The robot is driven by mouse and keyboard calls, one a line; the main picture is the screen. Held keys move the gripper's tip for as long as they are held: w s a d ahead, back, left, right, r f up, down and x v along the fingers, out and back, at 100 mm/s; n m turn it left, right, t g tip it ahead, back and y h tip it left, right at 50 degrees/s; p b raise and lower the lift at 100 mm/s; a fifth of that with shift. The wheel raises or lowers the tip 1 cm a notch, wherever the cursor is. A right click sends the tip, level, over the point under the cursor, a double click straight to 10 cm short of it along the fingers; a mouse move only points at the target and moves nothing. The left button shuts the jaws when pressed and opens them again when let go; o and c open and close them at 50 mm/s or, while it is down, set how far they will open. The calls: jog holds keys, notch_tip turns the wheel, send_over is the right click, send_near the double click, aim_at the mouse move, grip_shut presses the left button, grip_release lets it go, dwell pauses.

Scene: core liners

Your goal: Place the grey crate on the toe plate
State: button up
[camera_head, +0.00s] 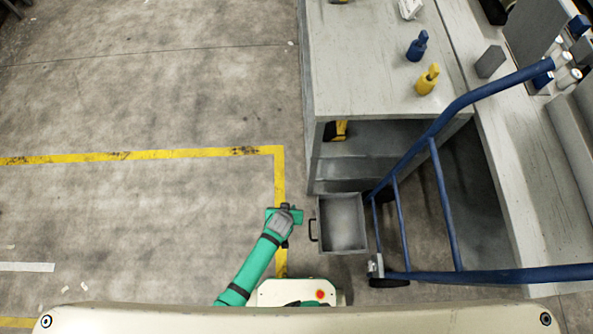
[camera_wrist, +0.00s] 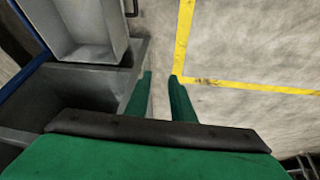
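The grey crate (camera_head: 343,222) is an open, empty-looking box with a dark handle (camera_head: 313,230) on its left side. It sits low, against the foot of the blue hand truck (camera_head: 437,190). The toe plate is not clearly visible, and I cannot tell whether the crate rests on it. My gripper (camera_head: 285,212) is just left of the handle, apart from it. In the wrist view my gripper (camera_wrist: 161,76) shows two green fingers with a gap and nothing between them. The crate (camera_wrist: 88,52) is at the upper left there.
A grey workbench (camera_head: 350,80) with open shelves stands behind the crate and holds a blue bottle (camera_head: 417,46) and a yellow bottle (camera_head: 428,79). A yellow floor line (camera_head: 150,155) runs left of it.

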jog(key=s+a+r+m+t+h, duration=0.1)
jog(key=s+r+t, duration=0.2)
jog(key=s+r, duration=0.4)
jog(key=s+a+r+t, duration=0.15)
jog(key=s+r, duration=0.25)
jog(key=r, duration=0.6)
jog(key=s+d+r+n+t+y, duration=0.1)
jog(key=s+d+r+t, duration=0.1)
jog(key=r, duration=0.9)
jog(key=s+d+r+t+y, duration=0.1)
jog(key=s+d+r+t, duration=0.2)
jog(key=r, duration=0.8)
jog(key=shift+s+d+n+t, duration=0.2)
jog(key=shift+d+n+t, duration=0.15)
jog(key=shift+t, duration=0.2)
